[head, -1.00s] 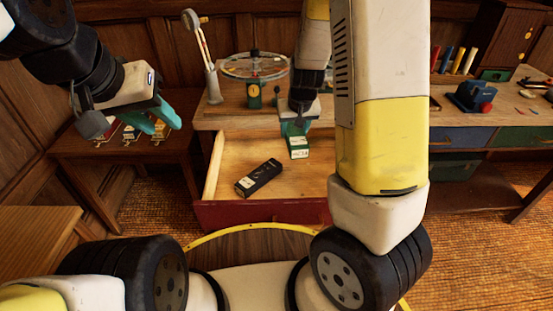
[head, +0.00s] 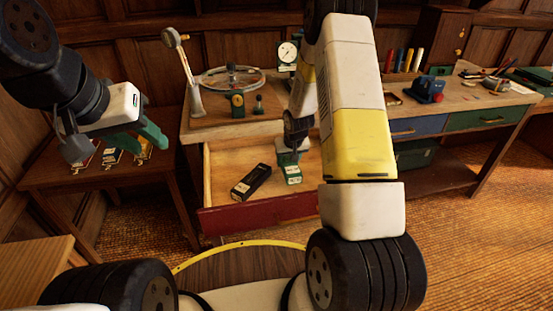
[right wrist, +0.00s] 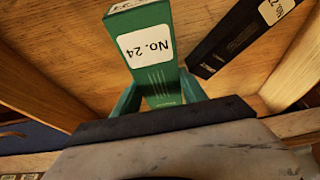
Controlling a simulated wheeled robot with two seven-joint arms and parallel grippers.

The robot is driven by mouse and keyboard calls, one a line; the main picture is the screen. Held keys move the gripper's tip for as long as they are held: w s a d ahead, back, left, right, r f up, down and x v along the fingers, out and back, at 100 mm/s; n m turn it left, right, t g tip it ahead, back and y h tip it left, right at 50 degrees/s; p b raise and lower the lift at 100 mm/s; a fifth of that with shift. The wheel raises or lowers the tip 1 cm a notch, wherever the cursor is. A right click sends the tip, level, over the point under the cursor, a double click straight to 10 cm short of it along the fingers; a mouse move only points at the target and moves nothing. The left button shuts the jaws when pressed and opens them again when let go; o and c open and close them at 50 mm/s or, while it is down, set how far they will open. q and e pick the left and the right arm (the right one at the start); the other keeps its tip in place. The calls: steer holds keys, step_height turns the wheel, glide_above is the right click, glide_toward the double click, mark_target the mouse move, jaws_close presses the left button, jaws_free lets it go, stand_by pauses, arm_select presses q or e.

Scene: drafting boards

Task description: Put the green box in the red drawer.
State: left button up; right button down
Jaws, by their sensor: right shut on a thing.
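The green box (head: 290,174) is held over or in the open red drawer (head: 258,216), to the right of a black box. In the right wrist view the green box (right wrist: 150,50) shows its white label "No. 24". My right gripper (head: 287,158) is shut on it, with a teal finger on each side. I cannot tell whether the box touches the drawer floor. My left gripper (head: 138,142) is empty and open, in front of the small side table at the left. My right forearm hides the drawer's right part.
The black box (head: 251,183) lies on the drawer floor, close beside the green box in the right wrist view (right wrist: 240,38). A balance-wheel device (head: 232,78) and a lamp (head: 185,75) stand on the bench above. Tagged keys (head: 112,156) lie on the side table (head: 75,180).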

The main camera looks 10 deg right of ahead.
steer(key=shift+f, duration=3.2)
steer(key=c, duration=0.6)
jaws_free()
steer(key=shift+f, duration=0.15)
steer(key=shift+c, duration=0.2)
